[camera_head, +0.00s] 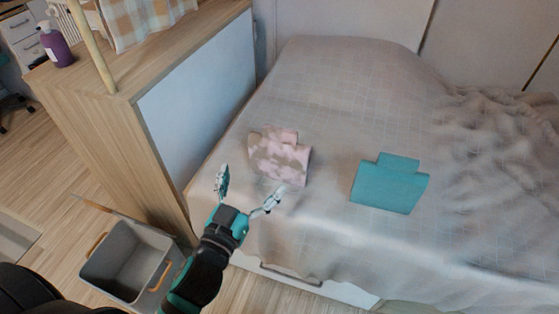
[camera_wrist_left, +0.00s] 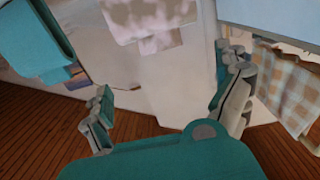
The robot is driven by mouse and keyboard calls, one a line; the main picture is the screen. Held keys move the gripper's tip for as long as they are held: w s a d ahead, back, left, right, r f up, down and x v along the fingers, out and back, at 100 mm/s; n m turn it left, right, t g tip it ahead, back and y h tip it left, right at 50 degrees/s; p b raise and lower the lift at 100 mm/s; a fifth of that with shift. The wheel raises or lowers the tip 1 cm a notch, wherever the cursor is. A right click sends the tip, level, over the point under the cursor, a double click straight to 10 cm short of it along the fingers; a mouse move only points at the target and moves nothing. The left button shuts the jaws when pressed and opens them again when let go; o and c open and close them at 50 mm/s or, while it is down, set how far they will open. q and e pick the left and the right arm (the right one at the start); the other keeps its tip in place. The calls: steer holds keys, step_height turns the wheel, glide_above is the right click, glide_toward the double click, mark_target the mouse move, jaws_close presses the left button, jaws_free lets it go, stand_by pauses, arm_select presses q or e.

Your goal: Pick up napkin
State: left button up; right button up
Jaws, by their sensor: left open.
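Two folded cloths lie on the bed, and I cannot tell which one is the napkin. One is a pink and beige patterned cloth (camera_head: 280,156); it also shows at the top of the left wrist view (camera_wrist_left: 146,20). The other is a plain teal cloth (camera_head: 389,186), farther right; it also shows at the left of the left wrist view (camera_wrist_left: 32,38). My left gripper (camera_head: 252,180) is open and empty, its fingers spread near the bed's front left corner, just short of the patterned cloth. My right gripper is not in view.
The bed (camera_head: 340,90) has a pale grid-pattern cover, rumpled at right. A wooden cabinet (camera_head: 110,130) stands left of the bed, with a purple bottle (camera_head: 57,46) and a checked cloth (camera_head: 140,18) on top. A grey bin (camera_head: 126,262) with handles stands on the floor.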

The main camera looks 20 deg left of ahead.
mark_target(278, 135)
arm_select(q)
steer(key=w, duration=1.2)
steer(key=shift+w+d, duration=0.1)
steer(key=shift+d, duration=0.3)
steer(key=w, duration=0.3)
steer(key=shift+w+d+r, duration=0.1)
steer(key=shift+w+r, duration=0.05)
steer(key=shift+w, duration=0.55)
steer(key=c, duration=1.1)
steer(key=shift+c, duration=0.4)
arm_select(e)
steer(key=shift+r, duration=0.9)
